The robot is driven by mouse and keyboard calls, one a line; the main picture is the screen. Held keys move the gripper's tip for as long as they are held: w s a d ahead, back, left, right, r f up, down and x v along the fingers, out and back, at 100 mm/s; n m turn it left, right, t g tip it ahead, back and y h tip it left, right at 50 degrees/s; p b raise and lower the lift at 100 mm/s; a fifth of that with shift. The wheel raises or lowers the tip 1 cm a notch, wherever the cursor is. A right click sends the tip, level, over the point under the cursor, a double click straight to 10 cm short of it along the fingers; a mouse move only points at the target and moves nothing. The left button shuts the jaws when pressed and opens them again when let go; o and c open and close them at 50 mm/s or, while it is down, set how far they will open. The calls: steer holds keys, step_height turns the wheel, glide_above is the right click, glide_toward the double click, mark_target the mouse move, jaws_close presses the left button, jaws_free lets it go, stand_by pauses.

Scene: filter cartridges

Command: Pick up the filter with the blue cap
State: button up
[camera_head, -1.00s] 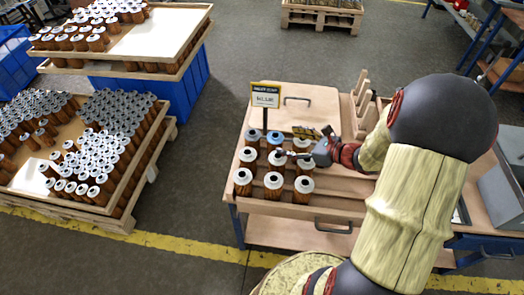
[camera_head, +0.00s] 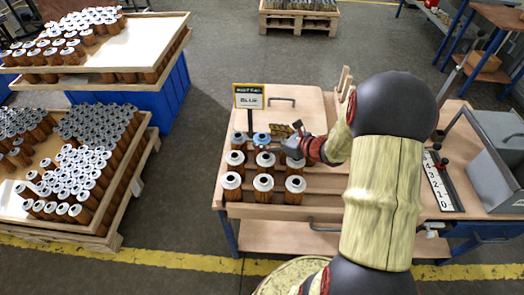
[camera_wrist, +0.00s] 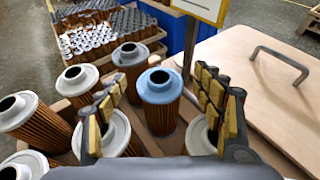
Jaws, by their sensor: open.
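The filter with the blue cap (camera_head: 262,138) stands upright in the back row of a group of filters on the wooden cart. It has a brown pleated body and shows in the wrist view (camera_wrist: 160,88) between and beyond my fingers. My gripper (camera_head: 283,139) is open and empty, just right of the blue cap in the head view. In the wrist view my gripper's (camera_wrist: 162,105) yellow-padded fingers stand on either side of the blue-capped filter. I cannot tell whether either finger touches it. White- and grey-capped filters stand close around it; one behind my gripper is partly hidden.
A sign reading BLUE (camera_head: 252,97) stands behind the filters. A wooden lid with a handle (camera_head: 300,97) lies at the cart's back. White-capped filters (camera_head: 232,181) fill the front rows. Pallets of filters (camera_head: 110,240) stand left, past a floor gap.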

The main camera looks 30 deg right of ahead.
steer(key=shift+c, duration=0.8)
jaws_close()
